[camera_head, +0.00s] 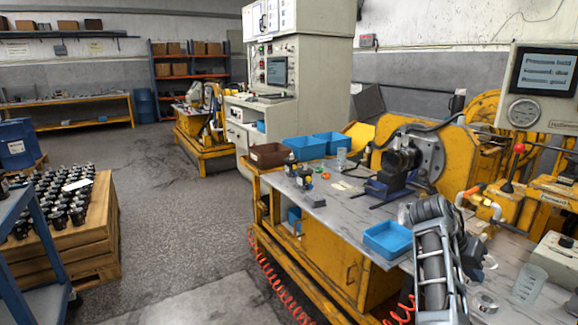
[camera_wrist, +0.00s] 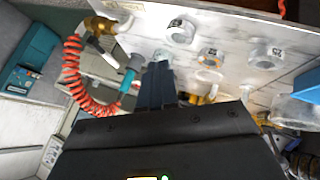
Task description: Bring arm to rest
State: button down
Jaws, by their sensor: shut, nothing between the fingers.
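My arm (camera_head: 432,250) is folded over the front right of the workbench in the head view. My gripper (camera_wrist: 157,82) shows in the wrist view with its two dark blue fingers together and nothing between them. In the head view I cannot make out the fingertips. The fingers point toward the bench top (camera_wrist: 215,15), with white rings (camera_wrist: 181,33) beyond them; the gap to these is hard to judge.
A red coiled hose (camera_wrist: 72,72) lies left of the fingers in the wrist view. A blue tray (camera_head: 388,240) stands close left of my arm, a clear beaker (camera_head: 529,284) to its right. A motor (camera_head: 405,152) is at the bench's back. The floor (camera_head: 185,220) left is open.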

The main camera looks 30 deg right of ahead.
jog(key=s+a+f+n+t+h, duration=0.35)
jog(key=a+f+n+t, duration=0.3)
jog(key=f, duration=0.35)
jog(key=s+a+f+n+t+y, duration=0.2)
jog(key=s+a+n+t, duration=0.15)
jog(key=a, duration=0.35)
jog(key=s+a+f+n+t+y, duration=0.1)
jog(key=s+a+n+t+y, duration=0.2)
jog(key=a, duration=0.4)
jog(key=s+a+r+n+t+y, duration=0.2)
jog(key=s+a+r, duration=0.1)
jog(key=s+a, duration=0.35)
jog(key=s+a+r+n+t+y, duration=0.1)
jog(key=s+a+r, duration=0.2)
jog(key=s+a, duration=0.35)
jog(key=s+a+r+t+y, duration=0.1)
jog(key=s+a+r, duration=0.1)
jog(key=a+r, duration=0.2)
jog(key=s+a+r+t+y, duration=0.1)
jog(key=s+a+r, duration=0.2)
jog(key=r, duration=0.4)
jog(key=shift+s+a+r+t+y, duration=0.25)
jog(key=shift+a+r+t+y, duration=0.1)
jog(key=shift+a+r+t, duration=0.1)
jog(key=shift+f, duration=0.1)
